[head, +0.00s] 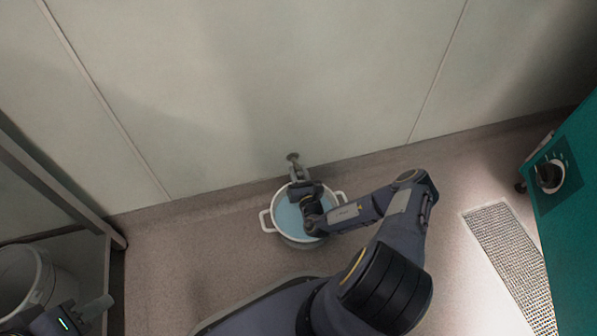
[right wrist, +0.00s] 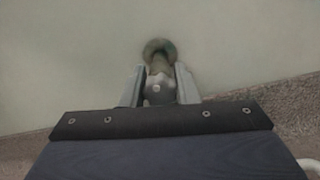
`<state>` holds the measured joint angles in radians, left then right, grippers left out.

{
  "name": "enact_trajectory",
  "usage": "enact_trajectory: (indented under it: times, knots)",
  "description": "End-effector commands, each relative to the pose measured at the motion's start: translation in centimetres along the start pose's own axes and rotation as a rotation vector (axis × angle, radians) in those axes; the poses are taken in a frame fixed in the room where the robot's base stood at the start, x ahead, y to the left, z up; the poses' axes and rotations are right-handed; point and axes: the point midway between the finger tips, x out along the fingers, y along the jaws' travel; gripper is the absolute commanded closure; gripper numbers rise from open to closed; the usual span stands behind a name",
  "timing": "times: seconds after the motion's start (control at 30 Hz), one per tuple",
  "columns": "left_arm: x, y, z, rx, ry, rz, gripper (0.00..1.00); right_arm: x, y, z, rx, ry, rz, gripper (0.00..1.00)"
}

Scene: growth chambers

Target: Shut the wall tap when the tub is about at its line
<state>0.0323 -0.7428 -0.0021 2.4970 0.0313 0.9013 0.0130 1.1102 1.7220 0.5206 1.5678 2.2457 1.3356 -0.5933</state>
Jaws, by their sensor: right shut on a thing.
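The wall tap (head: 292,157) comes out of the pale wall above the floor; its round wall flange and body also show in the right wrist view (right wrist: 160,52). My right gripper (head: 297,174) is shut on the tap, with one finger on each side of it (right wrist: 159,88). The white two-handled tub (head: 266,221) stands on the floor under the tap and holds blue water (head: 289,219). My right gripper and forearm hide part of the tub, and I cannot make out its line or a stream. My left gripper (head: 98,307) is at the lower left, away from the tap; its jaw opening is unclear.
A white bucket (head: 40,285) stands at the lower left by a grey frame (head: 55,190). A teal cabinet with a dark knob (head: 549,175) is at the right. A metal floor grate (head: 508,255) lies before it. Floor left of the tub is clear.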

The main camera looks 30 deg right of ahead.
Motion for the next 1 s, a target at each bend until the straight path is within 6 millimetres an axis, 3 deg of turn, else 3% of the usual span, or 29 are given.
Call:
enact_trajectory:
  times: [0.1, 0.3, 0.47, 0.73, 0.77, 0.9, 1.0]
  knots:
    - [-2.5, 1.1, -1.3, 0.0, 0.001, 0.0, 0.64, -0.1, 0.2, 0.8, -0.11, 0.007, 0.0, 0.95]
    - [-4.8, 2.2, -2.5, 0.0, 0.001, 0.0, 0.64, -0.1, 0.2, 0.5, -0.344, 0.007, 0.001, 0.95]
    - [-5.3, 2.4, -2.7, 0.0, 0.001, 0.0, 0.64, -0.1, 0.0, 0.1, -0.442, 0.006, 0.001, 0.95]
    - [-5.1, 2.3, -2.6, 0.0, 0.0, 0.0, 0.64, -0.1, 0.0, -0.1, -0.448, 0.005, 0.001, 0.95]
    - [-5.1, 2.3, -2.6, 0.0, 0.0, 0.0, 0.64, -0.1, 0.0, -0.1, -0.448, 0.006, 0.001, 0.71]
    - [-5.1, 2.3, -2.6, 0.0, 0.0, 0.0, 0.64, -0.1, 0.0, -0.1, -0.447, 0.005, 0.001, 0.53]
    - [-5.1, 2.3, -2.6, 0.0, 0.0, 0.0, 0.64, -0.1, 0.0, -0.1, -0.446, 0.005, 0.001, 0.51]
